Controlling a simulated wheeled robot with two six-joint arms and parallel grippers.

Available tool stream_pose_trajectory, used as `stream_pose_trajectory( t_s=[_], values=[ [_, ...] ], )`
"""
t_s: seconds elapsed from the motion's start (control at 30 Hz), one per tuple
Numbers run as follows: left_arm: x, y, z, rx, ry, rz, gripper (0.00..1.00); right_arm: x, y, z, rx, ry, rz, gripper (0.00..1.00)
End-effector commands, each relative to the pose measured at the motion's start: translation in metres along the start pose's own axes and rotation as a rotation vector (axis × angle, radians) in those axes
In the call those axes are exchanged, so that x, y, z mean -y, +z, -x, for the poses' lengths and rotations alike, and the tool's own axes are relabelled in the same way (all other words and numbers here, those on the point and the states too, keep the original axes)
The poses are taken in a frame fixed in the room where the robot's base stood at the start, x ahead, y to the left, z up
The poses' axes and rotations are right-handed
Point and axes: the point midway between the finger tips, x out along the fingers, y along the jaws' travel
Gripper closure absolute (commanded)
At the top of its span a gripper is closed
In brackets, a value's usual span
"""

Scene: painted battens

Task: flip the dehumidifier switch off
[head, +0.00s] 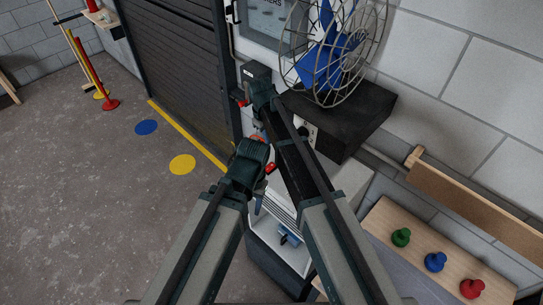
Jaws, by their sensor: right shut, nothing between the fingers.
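A pale cabinet-like unit (345,182) with a slatted front, which looks like the dehumidifier, stands by the wall below the fan, largely hidden by my arms. A small pale plate with a dark part (309,132) shows beside my right arm; I cannot tell if it is the dehumidifier switch or how it is set. My right gripper (243,102) is shut and empty, in front of the wall strip between the dark shutter and the fan.
A caged blue fan (335,50) sits on a black box (350,115) at the wall. A grey panel (268,18) is behind it. A wooden board (388,218) with green, blue and red knobs is at right. The floor at left is mostly clear.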

Motion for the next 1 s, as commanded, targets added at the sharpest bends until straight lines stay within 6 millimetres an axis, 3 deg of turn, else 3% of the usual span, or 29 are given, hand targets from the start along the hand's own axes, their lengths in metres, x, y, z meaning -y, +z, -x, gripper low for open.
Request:
stream_pose_trajectory(
  t_s=[0.47, 1.0],
  values=[
    [-0.001, -0.001, -0.010, 0.000, 0.000, 0.001, 0.50, 0.000, 0.000, -0.010, 0.000, 0.000, -0.002, 1.00],
    [-0.007, -0.006, -0.079, -0.003, 0.000, 0.006, 0.50, 0.000, 0.000, -0.080, 0.000, 0.000, -0.003, 1.00]
  ],
)
